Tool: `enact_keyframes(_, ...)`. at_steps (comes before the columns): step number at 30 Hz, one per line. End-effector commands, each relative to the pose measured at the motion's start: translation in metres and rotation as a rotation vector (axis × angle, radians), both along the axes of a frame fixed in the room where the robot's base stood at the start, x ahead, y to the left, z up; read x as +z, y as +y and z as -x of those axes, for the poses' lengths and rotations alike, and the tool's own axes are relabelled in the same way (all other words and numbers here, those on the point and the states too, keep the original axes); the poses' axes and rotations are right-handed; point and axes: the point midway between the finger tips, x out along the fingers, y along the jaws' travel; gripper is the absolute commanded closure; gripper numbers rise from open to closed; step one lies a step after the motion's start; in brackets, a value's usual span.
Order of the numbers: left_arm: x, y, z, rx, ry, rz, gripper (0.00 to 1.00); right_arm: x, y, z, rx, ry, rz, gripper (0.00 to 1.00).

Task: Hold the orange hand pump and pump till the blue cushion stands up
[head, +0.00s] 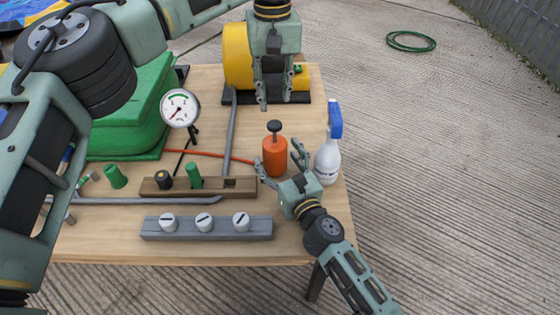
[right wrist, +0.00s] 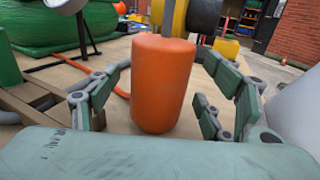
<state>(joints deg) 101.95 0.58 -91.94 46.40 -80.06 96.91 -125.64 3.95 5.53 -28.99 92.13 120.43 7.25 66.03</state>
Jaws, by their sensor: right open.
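The orange hand pump (head: 274,157) stands upright on the table, with its black knob raised on a short rod. My right gripper (head: 280,158) is open, with its fingers on either side of the pump body. In the right wrist view the orange body (right wrist: 162,85) stands between the spread fingers, with gaps at both sides; its knob is out of view. My left gripper (head: 275,101) points down in front of the yellow blower, fingers apart and empty. A blue patch (head: 33,10) shows at the top left; I cannot tell whether it is the cushion.
A white spray bottle (head: 327,160) stands close right of the pump. A round gauge (head: 180,108) stands by a green case (head: 130,115). A wooden block (head: 220,186) and a grey block with white knobs (head: 207,228) lie left. The yellow blower (head: 238,56) stands behind.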

Motion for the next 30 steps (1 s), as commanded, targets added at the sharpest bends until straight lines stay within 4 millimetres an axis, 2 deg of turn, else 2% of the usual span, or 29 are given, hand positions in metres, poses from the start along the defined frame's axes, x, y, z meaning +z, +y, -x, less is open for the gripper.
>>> enact_keyframes(3, 0.0, -0.0001, 0.0, 0.0, 0.0, 0.0, 0.69, 0.0001, 0.0, 0.0002, 0.0, 0.0, 0.0, 0.28)
enact_keyframes(25, 0.0, 0.0, 0.0, 0.0, 0.0, 0.0, 0.69, 0.0001, -0.0001, 0.0005, 0.0, 0.0, -0.001, 0.92)
enact_keyframes(30, 0.0, 0.0, 0.0, 0.0, 0.0, 0.0, 0.69, 0.0001, -0.0001, 0.0005, 0.0, 0.0, -0.001, 0.92)
